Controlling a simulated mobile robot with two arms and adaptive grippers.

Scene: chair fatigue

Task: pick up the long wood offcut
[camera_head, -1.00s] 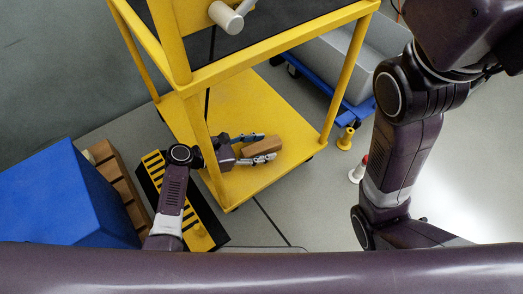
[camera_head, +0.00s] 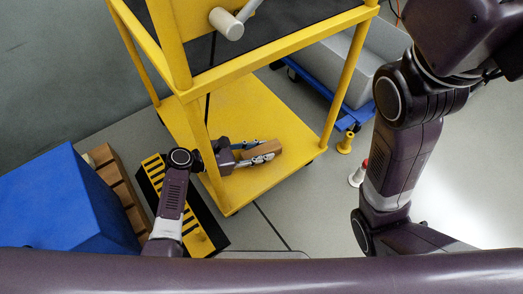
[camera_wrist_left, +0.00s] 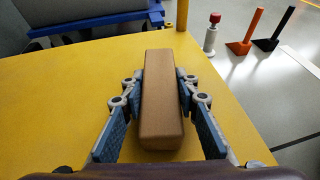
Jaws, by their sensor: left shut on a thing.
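The long wood offcut (camera_head: 262,150) is a plain brown block on the yellow lower shelf (camera_head: 232,103) of a cart, near its front right corner. My left gripper (camera_head: 257,153) reaches in past the cart's front post and is shut on the offcut. In the left wrist view the offcut (camera_wrist_left: 161,100) lies lengthwise between the two blue-padded fingers of the left gripper (camera_wrist_left: 161,90), one on each long side. I cannot tell whether it is clear of the shelf. My right gripper is not in view.
The cart's yellow front post (camera_head: 200,135) stands close beside my left arm, and its upper shelf (camera_head: 285,30) hangs above. A blue box (camera_head: 65,205), a wooden pallet (camera_head: 118,185) and a yellow-black striped block (camera_head: 190,215) are at left. A red-topped white post (camera_head: 358,174) stands right.

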